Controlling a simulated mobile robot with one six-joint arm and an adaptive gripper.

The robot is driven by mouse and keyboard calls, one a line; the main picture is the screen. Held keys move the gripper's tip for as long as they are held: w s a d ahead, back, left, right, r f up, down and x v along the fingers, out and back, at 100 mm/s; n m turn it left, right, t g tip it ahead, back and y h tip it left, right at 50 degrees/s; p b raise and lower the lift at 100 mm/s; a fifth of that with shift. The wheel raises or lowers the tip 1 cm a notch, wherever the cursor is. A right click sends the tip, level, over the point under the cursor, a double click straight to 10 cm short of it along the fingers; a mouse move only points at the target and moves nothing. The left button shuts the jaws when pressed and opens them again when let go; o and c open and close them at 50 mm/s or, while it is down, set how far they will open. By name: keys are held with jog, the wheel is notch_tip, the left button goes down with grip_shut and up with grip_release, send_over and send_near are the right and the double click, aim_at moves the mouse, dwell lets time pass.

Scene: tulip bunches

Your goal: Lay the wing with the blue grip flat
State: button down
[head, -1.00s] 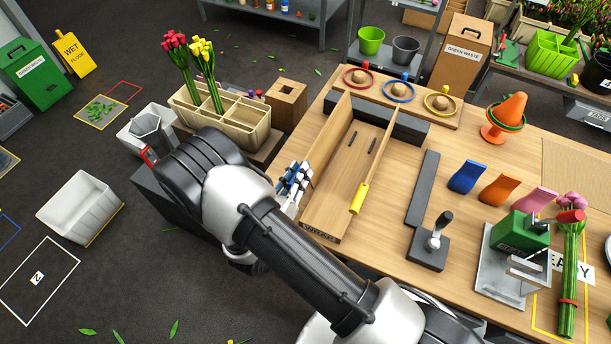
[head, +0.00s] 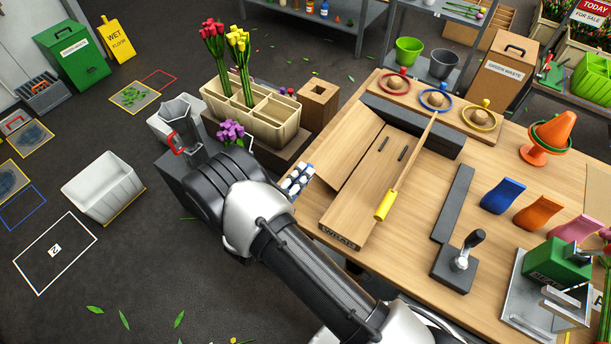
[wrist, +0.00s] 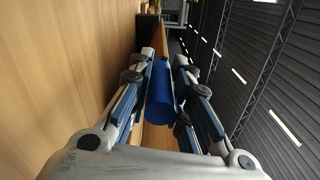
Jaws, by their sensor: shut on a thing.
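The wooden wrap fixture (head: 348,222) lies on the workbench. Its left wing (head: 345,150) leans outward to the left, showing its broad inner face; I cannot tell whether it touches the bench. My gripper (head: 297,180) is at that wing's near outer end. In the wrist view my gripper (wrist: 166,75) is shut on the blue grip (wrist: 160,102), with a strip of the wing (wrist: 158,138) showing beyond it. The gripper hides the blue grip in the head view. The other wing (head: 413,156), with a yellow grip (head: 385,205), appears upright.
A dark bar (head: 412,127) crosses the fixture's far end, with ringed wooden stands (head: 437,101) behind. A dark strip (head: 453,204) and lever block (head: 455,267) lie to the right. A tulip planter (head: 250,122) stands left, beyond the bench edge.

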jog(key=shift+w+a+f+n+b, duration=0.1)
jog(key=shift+f+n+b, duration=0.1)
jog(key=shift+f+n, duration=0.15)
jog(key=shift+a+f+n+b, duration=0.15)
jog(key=shift+f+n, duration=0.1)
jog(key=shift+f, duration=0.15)
jog(key=shift+f+b, duration=0.45)
jog(key=shift+f, duration=0.3)
jog(key=c, duration=1.8)
grip_release()
jog(key=o, duration=0.3)
jog(key=shift+a, duration=0.15)
jog(key=shift+o, duration=0.3)
jog(key=v, duration=1.2)
jog(key=shift+r, duration=0.1)
